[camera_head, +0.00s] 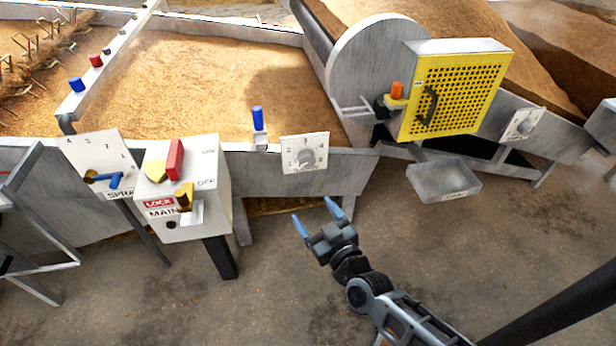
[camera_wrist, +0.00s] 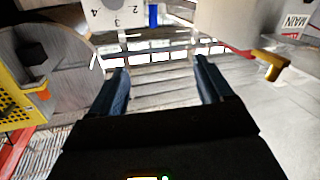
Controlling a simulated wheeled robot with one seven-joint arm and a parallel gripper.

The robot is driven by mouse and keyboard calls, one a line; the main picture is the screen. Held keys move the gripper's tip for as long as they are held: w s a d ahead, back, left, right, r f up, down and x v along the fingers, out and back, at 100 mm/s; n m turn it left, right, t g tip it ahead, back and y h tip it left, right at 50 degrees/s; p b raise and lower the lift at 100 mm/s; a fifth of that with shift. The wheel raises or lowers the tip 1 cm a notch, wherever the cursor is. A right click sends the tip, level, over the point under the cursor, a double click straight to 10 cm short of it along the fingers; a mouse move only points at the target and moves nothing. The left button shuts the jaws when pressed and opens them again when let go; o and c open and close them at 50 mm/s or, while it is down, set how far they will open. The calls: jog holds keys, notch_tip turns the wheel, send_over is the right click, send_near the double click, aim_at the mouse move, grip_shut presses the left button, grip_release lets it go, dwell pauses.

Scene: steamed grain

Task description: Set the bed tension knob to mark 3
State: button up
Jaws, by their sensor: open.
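A white dial plate (camera_head: 304,153) with numbers around a grey knob (camera_head: 307,158) is on the front of the grain bed, in the middle of the head view. Its name is not readable, and I cannot tell which mark the knob points to. In the wrist view, part of a numbered plate (camera_wrist: 117,12) shows upside down at the top, with 2, 3 and 4 visible. My gripper (camera_head: 317,216) is open and empty, below and apart from the dial plate. Its two blue fingers also frame empty space in the wrist view (camera_wrist: 160,72).
A MAIN switch box (camera_head: 213,212) with a red lever stands left. Beyond it is another numbered plate (camera_head: 87,150) with a blue handle. A blue peg (camera_head: 257,118) stands beside the dial plate. Right are a yellow guard (camera_head: 455,90) and a grey tray (camera_head: 445,181). Floor around my gripper is clear.

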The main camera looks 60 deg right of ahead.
aim_at(307, 163)
jog(key=shift+w+d+f+m+g+h+b, duration=0.6)
jog(key=shift+w+d+f+b, duration=0.7)
jog(key=shift+w+d, duration=1.6)
jog(key=shift+w+d+f+m+g+h+b, duration=0.4)
jog(key=shift+w+d+f+h+b, duration=0.7)
jog(key=shift+d, duration=2.95)
jog(key=shift+w+d+f+m+g+h+b, duration=0.4)
jog(key=shift+w+d+f+b, duration=1.15)
jog(key=shift+w+d, duration=1.6)
jog(key=shift+s+d+r, duration=0.3)
jog(key=shift+s+d, duration=0.05)
jog(key=shift+c, duration=0.2)
jog(key=shift+b, duration=0.3)
jog(key=c, duration=1)
